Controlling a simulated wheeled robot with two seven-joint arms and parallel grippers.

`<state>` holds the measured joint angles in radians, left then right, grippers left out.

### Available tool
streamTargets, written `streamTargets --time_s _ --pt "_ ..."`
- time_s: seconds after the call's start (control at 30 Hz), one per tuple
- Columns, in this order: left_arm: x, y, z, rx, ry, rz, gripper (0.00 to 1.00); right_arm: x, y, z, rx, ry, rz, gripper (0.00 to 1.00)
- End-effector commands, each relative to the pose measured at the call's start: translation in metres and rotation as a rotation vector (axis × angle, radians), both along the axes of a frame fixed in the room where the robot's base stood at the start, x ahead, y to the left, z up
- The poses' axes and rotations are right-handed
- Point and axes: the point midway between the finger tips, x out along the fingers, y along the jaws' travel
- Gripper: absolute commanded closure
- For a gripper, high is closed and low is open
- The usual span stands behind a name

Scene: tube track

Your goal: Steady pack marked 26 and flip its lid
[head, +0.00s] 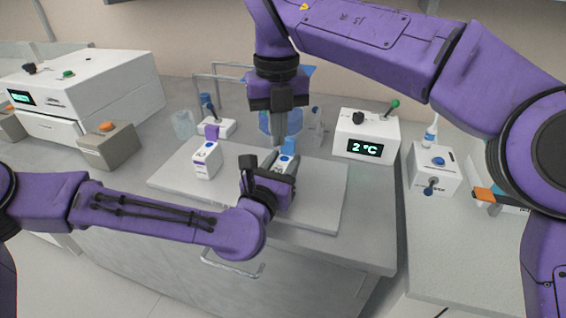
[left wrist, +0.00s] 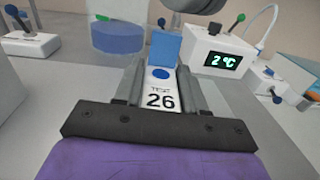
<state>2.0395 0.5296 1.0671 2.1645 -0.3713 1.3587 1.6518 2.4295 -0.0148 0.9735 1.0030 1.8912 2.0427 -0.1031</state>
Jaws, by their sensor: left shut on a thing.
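The pack marked 26 (left wrist: 160,88) is white with a blue round button on top. It sits between the fingers of my left gripper (left wrist: 160,100), which is shut on its sides. Its blue lid (left wrist: 165,47) stands raised at the far end. In the head view my left gripper (head: 270,178) covers most of the pack, and the blue lid (head: 290,144) shows behind it. My right gripper (head: 283,138) points down above and just behind the pack, its fingers together; I see nothing held in them.
Another white pack (head: 206,161) with a raised purple lid stands left on the pale board (head: 318,205). A blue-filled container (head: 266,124) is behind. A white box reading 2 °C (head: 366,138) with a green-tipped lever stands right.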

Motion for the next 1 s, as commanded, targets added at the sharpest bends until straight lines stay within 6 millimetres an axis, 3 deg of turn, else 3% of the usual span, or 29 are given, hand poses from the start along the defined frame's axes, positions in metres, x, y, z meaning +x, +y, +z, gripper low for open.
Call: streamTargets --time_s 0.13,0.3,1.0 --pt "0.000 0.000 0.000 0.000 0.001 0.000 0.92 0.000 0.000 -0.019 -0.001 0.003 0.003 1.00" --pt "0.000 0.000 0.000 0.000 0.001 0.000 0.92 0.000 0.000 -0.027 0.001 -0.001 0.004 1.00" --pt "0.000 0.000 0.000 0.000 0.001 0.000 0.92 0.000 0.000 -0.027 0.000 -0.001 0.005 1.00"
